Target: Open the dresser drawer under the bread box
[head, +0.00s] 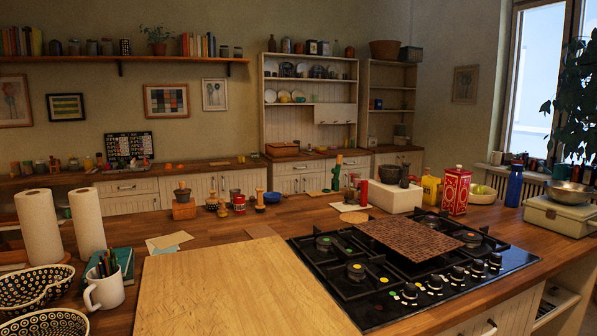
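A wooden box (282,149), which looks like the bread box, stands on the counter of the dresser at the back wall. Below it is a pale drawer front (292,168) of the dresser, which appears shut, with a small handle; the worktop clutter in front hides part of the cabinet below. The dresser's upper shelves (310,103) hold plates and cups. Neither of my grippers is in view.
A wooden island worktop (215,228) with a black gas hob (395,270) lies between me and the dresser. Paper rolls (40,228), a mug (104,291), a red box (455,191) and a pale metal case (560,216) stand on it.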

